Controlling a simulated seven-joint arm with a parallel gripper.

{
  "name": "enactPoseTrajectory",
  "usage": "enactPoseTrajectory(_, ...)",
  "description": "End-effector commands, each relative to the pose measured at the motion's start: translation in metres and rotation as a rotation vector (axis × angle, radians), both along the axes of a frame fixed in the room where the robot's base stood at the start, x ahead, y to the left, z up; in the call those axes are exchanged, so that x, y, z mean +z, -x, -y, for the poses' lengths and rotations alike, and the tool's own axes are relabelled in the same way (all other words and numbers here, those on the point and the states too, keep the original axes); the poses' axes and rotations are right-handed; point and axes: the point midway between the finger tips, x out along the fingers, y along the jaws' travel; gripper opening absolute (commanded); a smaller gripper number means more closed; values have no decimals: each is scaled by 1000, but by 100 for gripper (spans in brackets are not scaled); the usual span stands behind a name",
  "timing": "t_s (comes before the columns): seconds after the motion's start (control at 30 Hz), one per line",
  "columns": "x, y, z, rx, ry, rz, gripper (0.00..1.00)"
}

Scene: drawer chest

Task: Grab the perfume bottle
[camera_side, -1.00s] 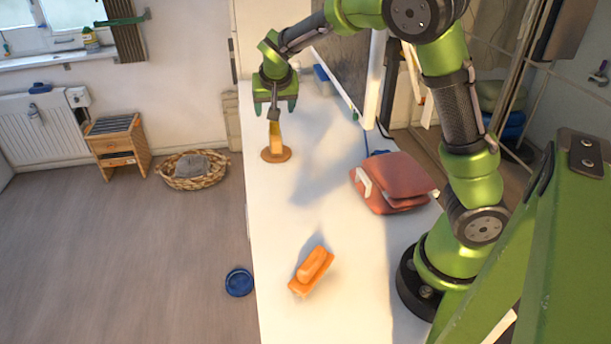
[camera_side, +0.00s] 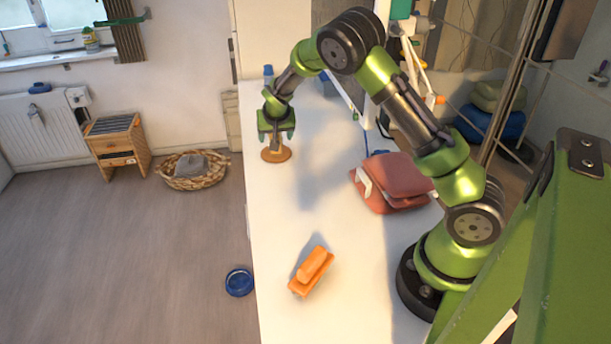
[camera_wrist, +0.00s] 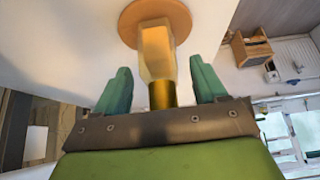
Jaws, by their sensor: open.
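The perfume bottle (camera_wrist: 157,55) is amber with a gold cap (camera_wrist: 162,95). It stands on a round wooden coaster (camera_wrist: 181,17) in the wrist view. In the side view the coaster (camera_side: 276,156) is at the far left part of the white table, and my gripper hides most of the bottle. My gripper (camera_side: 276,138) is over the bottle. In the wrist view its two green fingers are on either side of the bottle, with a gap on each side, so the gripper (camera_wrist: 158,78) is open and not touching it.
An orange brush-like object (camera_side: 311,271) lies near the table's front. A reddish folded item (camera_side: 395,183) lies to the right of the coaster. A blue round dish (camera_side: 239,282) is on the floor. The table between the coaster and the orange object is clear.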

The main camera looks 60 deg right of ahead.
Motion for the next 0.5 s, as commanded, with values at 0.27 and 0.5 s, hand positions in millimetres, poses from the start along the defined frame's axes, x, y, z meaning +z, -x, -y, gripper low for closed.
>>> enactPoseTrajectory(0.27,-15,-7,6,1,0,1,71)
enactPoseTrajectory(0.5,-14,-7,6,1,0,1,54)
